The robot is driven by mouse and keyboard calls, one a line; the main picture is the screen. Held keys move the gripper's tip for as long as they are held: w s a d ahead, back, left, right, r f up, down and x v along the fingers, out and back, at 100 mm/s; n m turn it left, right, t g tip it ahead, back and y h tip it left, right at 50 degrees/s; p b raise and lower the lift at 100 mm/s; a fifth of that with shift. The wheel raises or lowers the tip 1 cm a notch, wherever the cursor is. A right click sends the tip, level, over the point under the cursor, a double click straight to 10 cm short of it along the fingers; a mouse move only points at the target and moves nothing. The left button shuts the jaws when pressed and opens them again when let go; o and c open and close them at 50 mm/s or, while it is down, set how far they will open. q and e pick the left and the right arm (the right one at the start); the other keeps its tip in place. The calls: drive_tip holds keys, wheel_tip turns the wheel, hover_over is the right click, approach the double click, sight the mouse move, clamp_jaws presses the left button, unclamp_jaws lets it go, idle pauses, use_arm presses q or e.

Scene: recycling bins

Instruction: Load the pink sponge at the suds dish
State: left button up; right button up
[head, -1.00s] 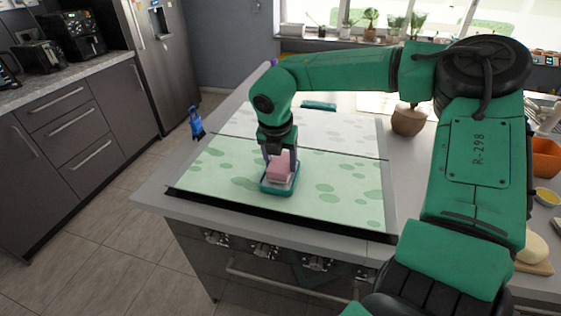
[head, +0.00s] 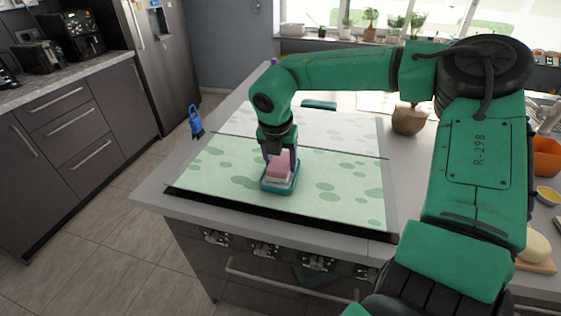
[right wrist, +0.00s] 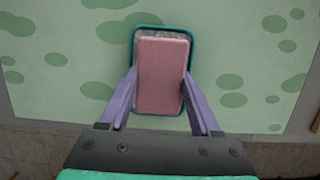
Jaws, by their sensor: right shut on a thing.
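The pink sponge (head: 280,162) is held upright between the fingers of my right gripper (head: 279,158). It also shows in the right wrist view (right wrist: 162,75), with one purple finger against each long side. The suds dish (head: 267,189) is a teal-rimmed tray with pale suds, directly below the sponge on the green spotted mat. In the right wrist view its teal rim (right wrist: 137,30) frames the sponge. I cannot tell exactly whether the sponge's underside touches the suds. My left gripper is not in view.
The mat (head: 335,190) covers a counter (head: 150,198) with knobs and a rail at its front. A brown pot (head: 409,119) stands right of the mat. An orange bowl (head: 547,157) and a small yellow bowl (head: 547,195) stand at the far right. The mat around the dish is clear.

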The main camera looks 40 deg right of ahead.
sight(281, 162)
drive_tip(key=shift+s+f+b, duration=0.1)
drive_tip(key=shift+f+b, duration=0.05)
drive_tip(key=shift+b, duration=0.3)
idle(1.1)
drive_tip(key=shift+r+p, duration=1.55)
drive_tip(key=shift+r, duration=2.05)
drive_tip(key=shift+f, duration=0.1)
